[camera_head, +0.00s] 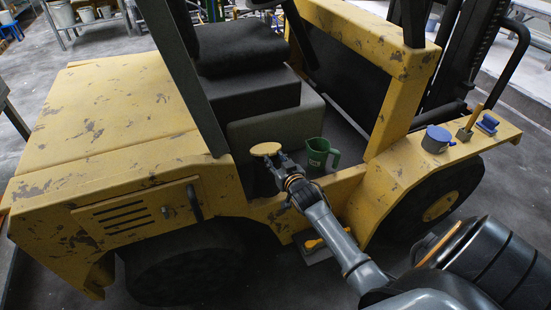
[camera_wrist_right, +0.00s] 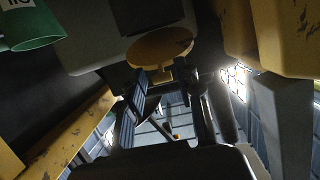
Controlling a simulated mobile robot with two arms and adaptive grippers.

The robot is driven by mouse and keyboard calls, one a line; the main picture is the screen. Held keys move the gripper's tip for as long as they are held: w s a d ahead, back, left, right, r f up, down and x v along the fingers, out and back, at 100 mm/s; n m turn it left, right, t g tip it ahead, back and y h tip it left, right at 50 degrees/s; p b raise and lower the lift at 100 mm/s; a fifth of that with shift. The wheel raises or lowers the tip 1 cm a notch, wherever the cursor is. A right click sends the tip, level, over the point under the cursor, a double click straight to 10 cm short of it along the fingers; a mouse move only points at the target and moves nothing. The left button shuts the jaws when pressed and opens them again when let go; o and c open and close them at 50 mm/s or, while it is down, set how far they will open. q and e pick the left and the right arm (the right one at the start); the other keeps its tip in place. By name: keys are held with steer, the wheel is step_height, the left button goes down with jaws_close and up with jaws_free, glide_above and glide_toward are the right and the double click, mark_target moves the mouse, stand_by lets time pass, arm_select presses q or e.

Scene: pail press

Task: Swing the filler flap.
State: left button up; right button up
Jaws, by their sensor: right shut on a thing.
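The filler flap (camera_head: 266,149) is a round yellow disc beside the seat base of the worn yellow forklift (camera_head: 130,115). Its face shows upward in the head view. In the wrist view the flap (camera_wrist_right: 158,44) is at the upper middle, just beyond the fingers. My right gripper (camera_head: 277,160) reaches it from the lower right and is shut on the flap's edge. In the wrist view the right gripper (camera_wrist_right: 165,78) has a finger on each side below the disc; the exact contact is dark. My left gripper is not in view.
A blue-grey mug (camera_head: 436,138), a wooden-handled brush (camera_head: 467,128) and a blue object (camera_head: 487,123) sit on the right fender. The yellow frame post (camera_head: 395,95) rises beyond the green mug.

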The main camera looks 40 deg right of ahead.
steer(key=shift+f, duration=0.15)
steer(key=shift+s+a+f+b, duration=0.1)
steer(key=shift+s+f+b, duration=0.1)
steer(key=shift+f+b, duration=0.3)
steer(key=shift+s+f+b, duration=0.15)
steer(key=shift+s+f, duration=0.05)
steer(key=shift+f, duration=0.55)
steer(key=shift+s+a+f+b, duration=0.1)
steer(key=shift+s+f+b, duration=0.1)
steer(key=shift+f+b, duration=0.3)
jaws_close()
step_height(320, 180, down, 2)
steer(key=shift+s+f+b, duration=0.1)
steer(key=shift+b, duration=0.5)
steer(key=shift+o, duration=1.1)
jaws_free()
steer(key=v, duration=1.2)
